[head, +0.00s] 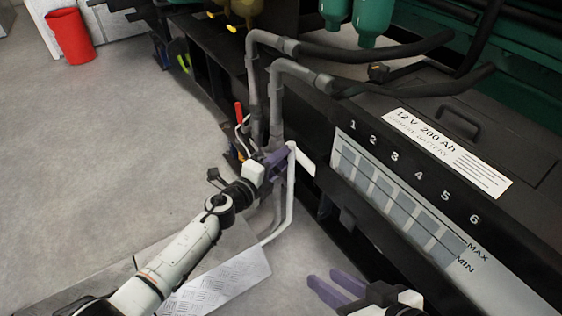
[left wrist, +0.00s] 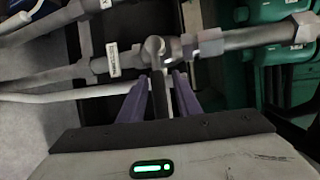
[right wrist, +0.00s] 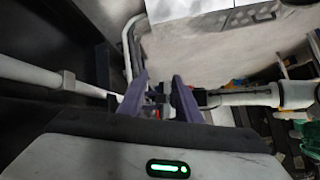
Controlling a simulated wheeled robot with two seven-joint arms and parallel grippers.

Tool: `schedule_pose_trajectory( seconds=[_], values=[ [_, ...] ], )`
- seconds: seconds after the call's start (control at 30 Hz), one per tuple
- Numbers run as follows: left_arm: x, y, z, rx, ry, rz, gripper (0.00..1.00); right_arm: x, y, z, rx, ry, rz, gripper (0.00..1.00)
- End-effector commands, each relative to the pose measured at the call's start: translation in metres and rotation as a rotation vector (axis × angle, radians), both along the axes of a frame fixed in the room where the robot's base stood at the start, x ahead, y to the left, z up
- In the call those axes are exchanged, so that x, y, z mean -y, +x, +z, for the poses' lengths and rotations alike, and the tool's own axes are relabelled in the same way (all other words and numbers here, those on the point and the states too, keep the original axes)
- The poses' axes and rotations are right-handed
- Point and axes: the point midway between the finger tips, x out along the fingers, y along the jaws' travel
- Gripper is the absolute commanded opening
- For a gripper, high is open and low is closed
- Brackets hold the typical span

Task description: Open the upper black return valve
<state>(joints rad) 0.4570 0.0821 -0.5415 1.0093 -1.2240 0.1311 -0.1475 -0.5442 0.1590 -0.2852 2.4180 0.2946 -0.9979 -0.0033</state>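In the left wrist view a valve (left wrist: 165,50) sits on a grey horizontal pipe, and its dark lever (left wrist: 159,95) points toward my wrist. My left gripper (left wrist: 161,78) has its purple fingers on either side of this lever, with narrow gaps seeming to show; firm contact cannot be told. In the head view my left gripper (head: 278,160) is at the grey pipes beside the genset and hides the valve there. My right gripper (head: 335,288) is open and empty, low at the front; its spread fingers also show in the right wrist view (right wrist: 160,85).
A red-handled lever (head: 239,112) stands left of the grey pipes (head: 277,100). The black battery box (head: 440,120) and its numbered level panel (head: 400,205) fill the right. A red bin (head: 70,35) stands far left on open floor.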

Motion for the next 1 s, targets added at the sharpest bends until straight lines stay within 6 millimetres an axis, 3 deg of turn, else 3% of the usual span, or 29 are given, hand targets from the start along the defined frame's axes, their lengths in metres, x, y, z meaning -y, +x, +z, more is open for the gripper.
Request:
schedule_pose_trajectory(
  seconds=[0.13,0.3,0.63,0.73,1.0],
  values=[
    [0.0,0.0,0.0,0.0,0.0,0.0,0.27,0.0,0.0,0.0,0.0,0.0,0.0,0.31],
    [0.0,0.0,0.0,0.0,0.0,0.001,0.0,0.0,0.0,0.0,-0.001,-0.001,0.0,0.31],
    [0.0,0.0,0.006,-0.023,-0.016,-0.001,0.0,0.003,0.0,0.008,-0.002,-0.019,0.0,0.31],
    [0.0,0.0,0.013,-0.067,-0.047,-0.001,0.0,0.011,-0.005,-0.01,-0.065,-0.084,0.001,0.31],
    [0.0,0.0,0.016,-0.185,-0.133,0.0,0.0,0.031,-0.012,-0.019,-0.088,-0.147,-0.046,0.31]
  ],
)
